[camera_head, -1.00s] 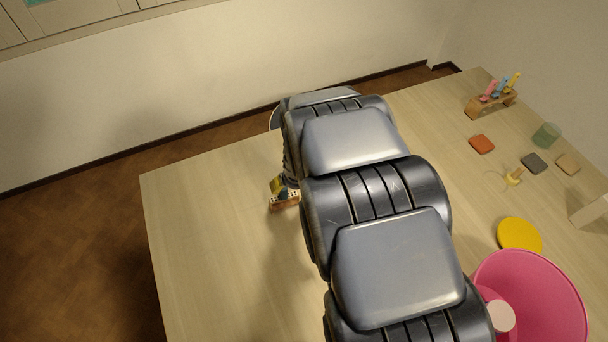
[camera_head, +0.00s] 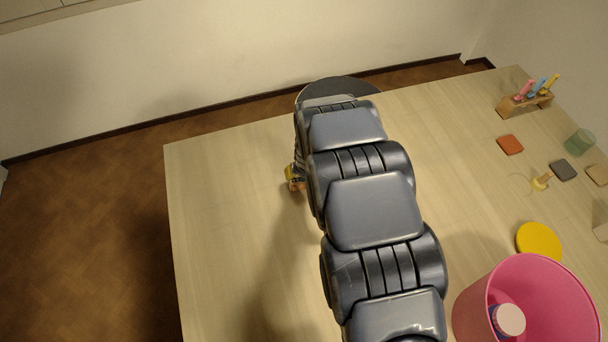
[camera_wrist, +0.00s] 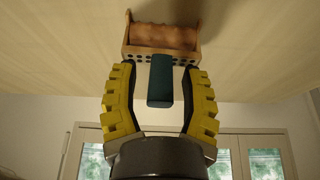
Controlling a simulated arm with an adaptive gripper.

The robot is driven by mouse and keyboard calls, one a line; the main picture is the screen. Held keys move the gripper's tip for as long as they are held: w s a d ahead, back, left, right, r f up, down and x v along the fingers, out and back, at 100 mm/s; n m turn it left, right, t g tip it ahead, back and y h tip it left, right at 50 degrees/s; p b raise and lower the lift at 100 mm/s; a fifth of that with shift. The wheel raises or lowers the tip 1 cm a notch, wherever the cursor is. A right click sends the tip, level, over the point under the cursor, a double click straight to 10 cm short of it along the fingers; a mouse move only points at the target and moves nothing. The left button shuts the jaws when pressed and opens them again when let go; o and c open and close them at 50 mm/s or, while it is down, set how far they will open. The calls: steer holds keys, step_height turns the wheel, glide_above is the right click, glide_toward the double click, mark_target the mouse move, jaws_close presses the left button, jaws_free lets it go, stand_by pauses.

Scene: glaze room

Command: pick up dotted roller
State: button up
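The dotted roller (camera_wrist: 161,38) shows in the wrist view. It has a reddish-brown cylinder in a light wooden frame with a row of dark dots, and a dark teal handle. My gripper (camera_wrist: 161,74) has two yellow ridged fingers, which stand open on either side of the handle. A gap shows between the handle and each finger, so I see no contact. In the head view my arm hides most of the roller and gripper. Only a bit of yellow finger and wooden frame shows at the arm's left edge.
A pink bin (camera_head: 471,313) with a pale-topped item inside stands front right. Nearby are a yellow disc (camera_head: 539,242), a small yellow-wood tool (camera_head: 541,182), a red-orange pad (camera_head: 510,145), a dark pad (camera_head: 563,170), a green cup (camera_head: 579,142) and a wooden tool rack (camera_head: 526,106). The table's left is clear.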

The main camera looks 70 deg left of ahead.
jaws_close()
